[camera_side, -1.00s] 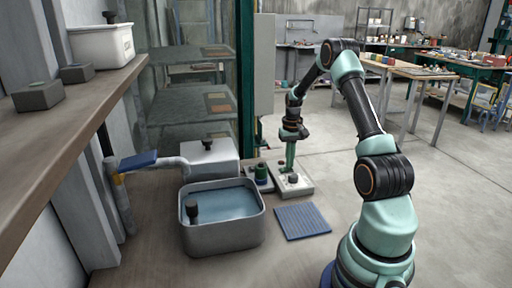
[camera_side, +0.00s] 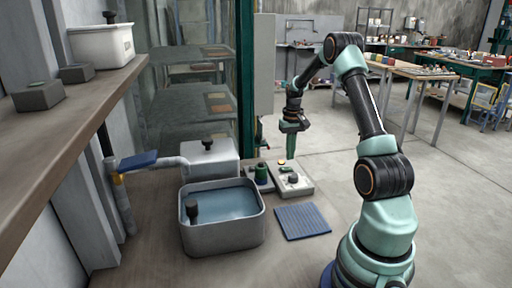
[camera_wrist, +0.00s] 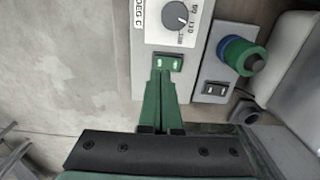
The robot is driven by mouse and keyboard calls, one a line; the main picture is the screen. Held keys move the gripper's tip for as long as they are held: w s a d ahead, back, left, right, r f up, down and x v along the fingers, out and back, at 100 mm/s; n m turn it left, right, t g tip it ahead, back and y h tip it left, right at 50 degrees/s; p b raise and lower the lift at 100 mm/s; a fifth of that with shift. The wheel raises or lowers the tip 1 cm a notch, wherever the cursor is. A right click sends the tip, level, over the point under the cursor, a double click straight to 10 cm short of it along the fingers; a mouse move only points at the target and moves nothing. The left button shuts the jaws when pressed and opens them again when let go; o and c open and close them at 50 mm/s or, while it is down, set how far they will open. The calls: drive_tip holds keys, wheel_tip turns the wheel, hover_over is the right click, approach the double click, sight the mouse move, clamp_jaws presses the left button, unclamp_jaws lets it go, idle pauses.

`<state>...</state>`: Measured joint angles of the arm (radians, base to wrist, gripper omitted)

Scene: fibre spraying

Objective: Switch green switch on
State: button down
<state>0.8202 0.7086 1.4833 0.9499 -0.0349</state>
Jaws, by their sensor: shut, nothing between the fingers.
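Two small light marks show on the switch face. In the side view the same box (camera_side: 305,189) stands on the bench, and a small yellowish spot (camera_side: 282,162) shows at its far end. My gripper (camera_side: 291,157) points down above the box, with its tips raised clear of it. In the wrist view my green gripper fingers (camera_wrist: 161,75) are together and empty, and their tips appear just below the switch.
Beside the control box is a small unit with a green-and-blue knob (camera_wrist: 240,55) and a black switch (camera_wrist: 214,88). A metal basin of blue liquid (camera_side: 224,244) and a blue ribbed mat (camera_side: 302,221) lie nearer.

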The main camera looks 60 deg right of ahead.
sight(289, 168)
drive_tip(key=shift+r, duration=1.75)
drive_tip(key=w+a+r+n+t+h, duration=0.1)
drive_tip(key=w+a+r+n, duration=0.1)
drive_tip(key=a+r, duration=0.55)
drive_tip(key=w+a+r+n+t, duration=0.15)
drive_tip(key=a+r, duration=0.25)
drive_tip(key=a, duration=0.6)
drive_tip(key=s+a+r+n+t, duration=0.1)
drive_tip(key=s+a, duration=0.3)
drive_tip(key=a, duration=0.5)
drive_tip(key=s+a+r+n+t+y, duration=0.1)
drive_tip(key=s+a+n, duration=0.3)
drive_tip(key=a, duration=0.5)
drive_tip(key=shift+r+t, duration=0.35)
drive_tip(key=shift+t, duration=0.2)
drive_tip(key=shift+n, duration=0.25)
